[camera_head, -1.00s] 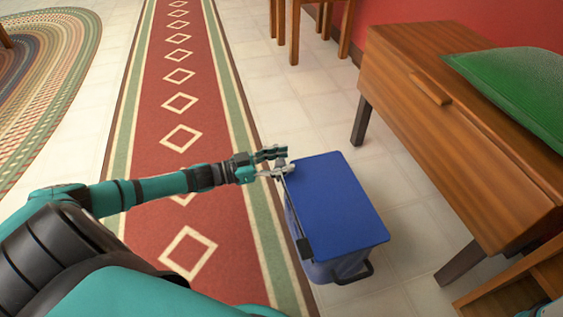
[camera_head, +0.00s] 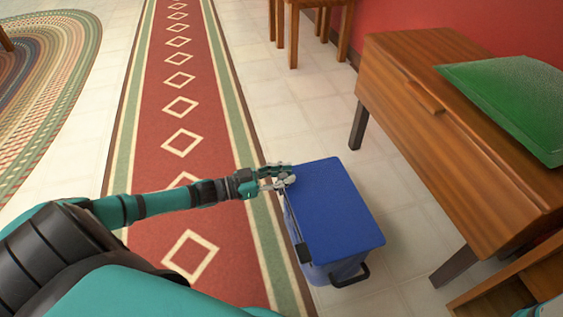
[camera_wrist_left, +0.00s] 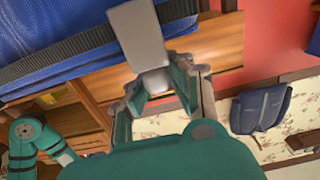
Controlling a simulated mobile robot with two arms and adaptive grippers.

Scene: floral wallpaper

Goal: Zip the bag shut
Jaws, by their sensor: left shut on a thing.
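The bag (camera_head: 335,215) is a blue box-shaped bag with a flat, closed-looking lid, standing on the floor. A dark handle (camera_head: 352,277) is on its near side. My left gripper (camera_head: 284,180) is at the lid's far left corner. In the left wrist view, the grey zipper pull (camera_wrist_left: 140,40) reaches down between the fingers of my left gripper (camera_wrist_left: 155,82), which are shut on it. The blue bag (camera_wrist_left: 60,30) with its black edge strip is just beyond. How far the zip is closed cannot be told. My right gripper does not show.
A wooden bench (camera_head: 440,120) with a green cushion (camera_head: 510,105) stands right of the bag. A red runner rug (camera_head: 190,140) lies on the left. Another wooden piece (camera_head: 510,290) is at the lower right. Tiled floor (camera_head: 310,115) beyond the bag is clear.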

